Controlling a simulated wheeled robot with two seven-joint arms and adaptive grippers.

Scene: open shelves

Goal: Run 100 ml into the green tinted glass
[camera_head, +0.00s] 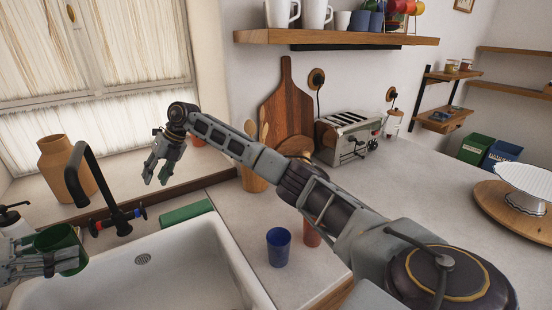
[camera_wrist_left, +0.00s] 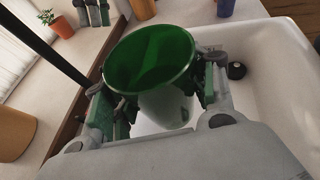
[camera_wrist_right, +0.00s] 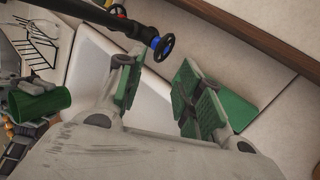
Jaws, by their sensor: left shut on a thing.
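The green tinted glass (camera_head: 70,262) is held over the left part of the sink (camera_head: 232,262). My left gripper (camera_head: 50,262) is shut on it; the left wrist view shows a finger on either side of the glass (camera_wrist_left: 150,55), its mouth toward the camera. I see no clear liquid in it. The black tap (camera_head: 97,180) arches above and near the glass, with no stream visible. It has a red knob (camera_head: 94,229) and a blue knob (camera_head: 140,212).
A green block (camera_head: 187,213) lies at the sink's back rim. A blue cup (camera_head: 278,247) and an orange-red cup (camera_head: 312,234) stand on the counter right of the sink. A brown vase (camera_head: 62,168) stands behind the tap. My right arm crosses above the counter.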

